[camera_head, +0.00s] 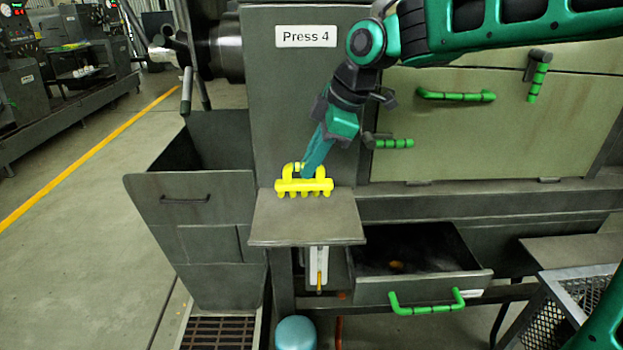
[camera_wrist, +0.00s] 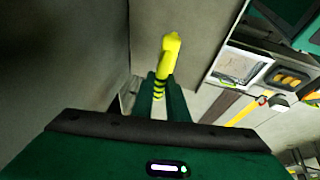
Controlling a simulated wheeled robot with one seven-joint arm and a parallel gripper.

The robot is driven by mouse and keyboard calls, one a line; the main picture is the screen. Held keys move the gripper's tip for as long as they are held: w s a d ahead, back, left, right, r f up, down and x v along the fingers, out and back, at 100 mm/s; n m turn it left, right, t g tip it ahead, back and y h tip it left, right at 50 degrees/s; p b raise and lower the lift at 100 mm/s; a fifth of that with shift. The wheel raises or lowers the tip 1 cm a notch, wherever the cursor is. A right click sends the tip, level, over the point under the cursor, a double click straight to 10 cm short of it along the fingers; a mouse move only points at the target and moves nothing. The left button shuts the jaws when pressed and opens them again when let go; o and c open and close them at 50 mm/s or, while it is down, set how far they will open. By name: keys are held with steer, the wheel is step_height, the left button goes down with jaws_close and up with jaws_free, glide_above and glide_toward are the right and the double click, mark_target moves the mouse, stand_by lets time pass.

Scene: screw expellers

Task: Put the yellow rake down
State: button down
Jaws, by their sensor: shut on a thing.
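The yellow rake (camera_head: 304,187) is at the small grey shelf (camera_head: 305,228) on the front of the press, with its short teeth pointing down. I cannot tell whether the teeth touch the shelf. My gripper (camera_head: 305,172) comes down from the upper right and is shut on the rake's raised handle. In the wrist view the yellow rake (camera_wrist: 170,55) shows end-on between my gripper's fingers (camera_wrist: 162,95), with dark bands on its lower part.
An open drawer (camera_head: 420,288) with a green handle juts out right of the shelf. A tall grey bin (camera_head: 165,215) stands to the left. Green handles (camera_head: 455,96) stick out from the press panel. A blue rounded object (camera_head: 295,333) is below the shelf.

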mark_target(312, 181)
steer(key=shift+w+d+f, duration=0.2)
steer(key=shift+w+f, duration=0.05)
steer(key=shift+f, duration=1.95)
steer(key=shift+f, duration=0.1)
steer(key=c, duration=1.7)
jaws_free()
steer(key=shift+c, duration=0.2)
steer(key=v, duration=1.2)
